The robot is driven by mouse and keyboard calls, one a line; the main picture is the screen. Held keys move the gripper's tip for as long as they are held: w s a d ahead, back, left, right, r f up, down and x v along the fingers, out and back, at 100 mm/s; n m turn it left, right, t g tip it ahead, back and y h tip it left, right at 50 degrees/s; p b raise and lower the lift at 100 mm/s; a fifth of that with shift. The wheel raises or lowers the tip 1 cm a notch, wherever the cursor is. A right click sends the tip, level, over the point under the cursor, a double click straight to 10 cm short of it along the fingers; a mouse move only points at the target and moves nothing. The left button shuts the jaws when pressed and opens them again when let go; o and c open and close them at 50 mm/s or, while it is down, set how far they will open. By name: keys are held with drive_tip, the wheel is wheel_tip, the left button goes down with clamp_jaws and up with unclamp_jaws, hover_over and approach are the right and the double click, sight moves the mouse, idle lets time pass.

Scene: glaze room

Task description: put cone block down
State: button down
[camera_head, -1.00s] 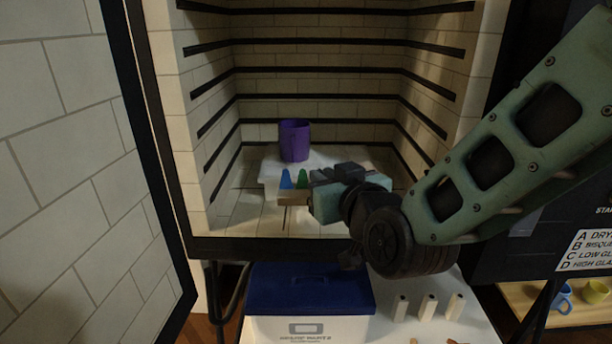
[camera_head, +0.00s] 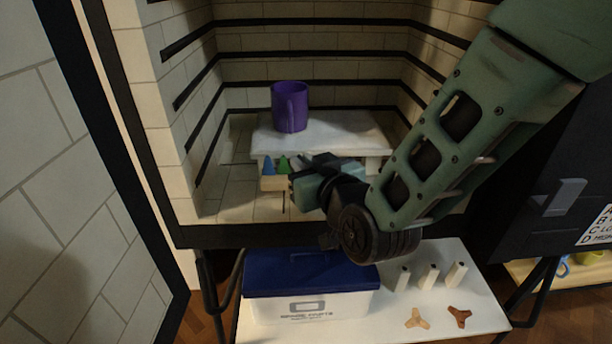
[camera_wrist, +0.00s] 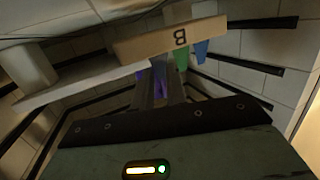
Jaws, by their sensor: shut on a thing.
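The cone block is a tan bar with a blue cone and a green cone on it. It shows in the head view (camera_head: 273,184) and, marked "B", in the wrist view (camera_wrist: 195,38). My gripper (camera_head: 293,180) is inside the kiln and shut on the block. The block is low, in front of the white kiln shelf (camera_head: 325,142). Whether it touches the kiln floor I cannot tell. My gripper hides the block's right end in the head view. In the wrist view my gripper's fingers (camera_wrist: 160,85) reach toward the bar.
A purple mug (camera_head: 289,108) stands on the shelf. The kiln floor (camera_head: 232,195) is bare at the left. The open kiln door (camera_head: 60,150) is at left. Below the kiln, a blue-lidded box (camera_head: 310,285), white posts (camera_head: 429,275) and stilts (camera_head: 415,318) sit on a white table.

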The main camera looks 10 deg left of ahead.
drive_tip(key=shift+f, duration=1.25)
drive_tip(key=shift+f, duration=0.15)
drive_tip(key=c, duration=1.4)
unclamp_jaws()
drive_tip(key=p+v, duration=0.4)
drive_tip(key=v, duration=0.8)
